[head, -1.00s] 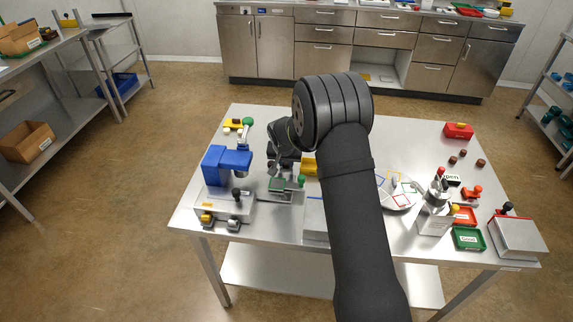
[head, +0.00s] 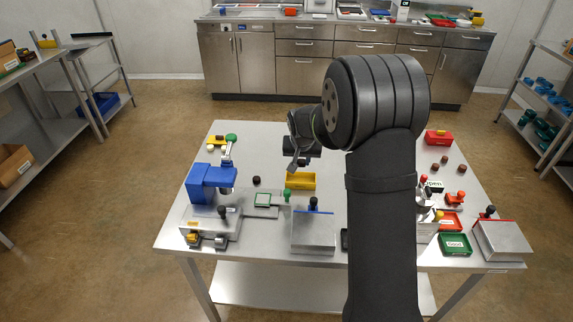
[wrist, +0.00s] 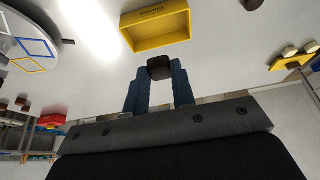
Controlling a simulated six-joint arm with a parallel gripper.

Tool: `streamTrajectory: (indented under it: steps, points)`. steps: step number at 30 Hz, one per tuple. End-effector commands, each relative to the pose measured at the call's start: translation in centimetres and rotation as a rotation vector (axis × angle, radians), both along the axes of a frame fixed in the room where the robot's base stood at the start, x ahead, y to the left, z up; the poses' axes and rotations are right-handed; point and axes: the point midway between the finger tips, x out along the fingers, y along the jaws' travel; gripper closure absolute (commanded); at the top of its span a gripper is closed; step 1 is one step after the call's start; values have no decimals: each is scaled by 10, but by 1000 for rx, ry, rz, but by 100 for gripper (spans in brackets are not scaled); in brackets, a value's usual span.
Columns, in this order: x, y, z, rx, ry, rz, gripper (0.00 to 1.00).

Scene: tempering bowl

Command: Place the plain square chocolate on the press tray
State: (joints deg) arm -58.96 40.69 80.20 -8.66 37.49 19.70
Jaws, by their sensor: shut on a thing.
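My gripper (wrist: 159,82) has its blue fingers closed on a dark brown square chocolate (wrist: 159,67), held at the fingertips. The wrist view shows it off the table, just beside the yellow tray (wrist: 156,28). In the head view my gripper (head: 297,162) hangs above the table behind the yellow tray (head: 301,181); the held chocolate is not clear there.
A dark brown piece (head: 256,181) shows just behind the press tray. A steel box with a blue edge (head: 313,231) stands in front. Several brown pieces and a red box (head: 438,137) are at the right. My arm hides part of the table.

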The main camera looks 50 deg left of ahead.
Motion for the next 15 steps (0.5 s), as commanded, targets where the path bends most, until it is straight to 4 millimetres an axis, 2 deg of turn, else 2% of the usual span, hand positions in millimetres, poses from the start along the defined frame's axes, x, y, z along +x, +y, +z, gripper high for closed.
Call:
streamTrajectory:
  steps: [7,15]
  points:
    - [6,-12,6,-1,0,77,98]
    - [2,-16,4,1,1,330,98]
